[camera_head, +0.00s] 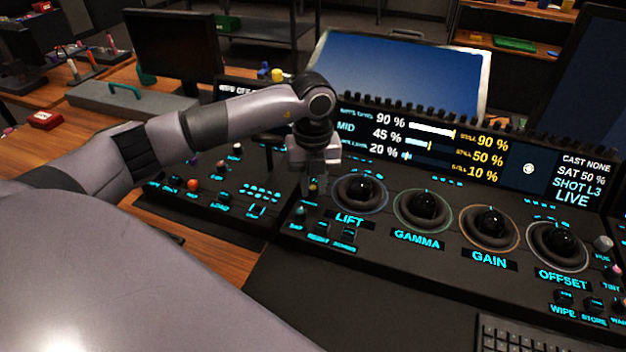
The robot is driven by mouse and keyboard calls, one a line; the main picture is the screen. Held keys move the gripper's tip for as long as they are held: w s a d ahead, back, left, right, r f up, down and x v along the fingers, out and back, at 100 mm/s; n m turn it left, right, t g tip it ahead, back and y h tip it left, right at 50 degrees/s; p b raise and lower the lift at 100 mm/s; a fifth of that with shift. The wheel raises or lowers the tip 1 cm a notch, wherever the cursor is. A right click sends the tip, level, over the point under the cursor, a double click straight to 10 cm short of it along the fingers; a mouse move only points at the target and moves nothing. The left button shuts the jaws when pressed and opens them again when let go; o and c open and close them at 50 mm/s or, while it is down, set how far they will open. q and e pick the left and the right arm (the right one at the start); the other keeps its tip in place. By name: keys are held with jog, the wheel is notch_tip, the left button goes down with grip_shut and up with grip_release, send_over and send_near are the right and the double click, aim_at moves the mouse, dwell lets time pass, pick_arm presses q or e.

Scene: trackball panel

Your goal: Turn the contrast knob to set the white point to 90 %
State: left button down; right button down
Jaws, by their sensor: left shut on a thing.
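My left gripper (313,176) points down at the panel, left of the LIFT trackball. It is shut on a small knob (313,190), which its fingers mostly hide. I take this for the contrast knob, but no label on it can be read. The display (430,142) shows the top row, its label partly blurred, at 90 % beside a yellow 90 %. The MID row reads 45 % beside 50 %. The bottom row reads 20 % beside 10 %. My right gripper is not in view.
Trackballs LIFT (362,191), GAMMA (424,204), GAIN (490,225) and OFFSET (557,244) stand in a row right of the gripper. Small knobs (193,184) sit to its left. A keyboard (550,338) lies at the front right. A large blue screen (400,75) stands behind.

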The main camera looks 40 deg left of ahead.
aim_at(313, 188)
pick_arm(q)
jog(key=shift+r, duration=0.1)
dwell(0.3)
jog(key=c, duration=1)
grip_release()
jog(key=shift+o, duration=0.2)
notch_tip(313, 188, up, 7)
jog(key=shift+r, duration=0.1)
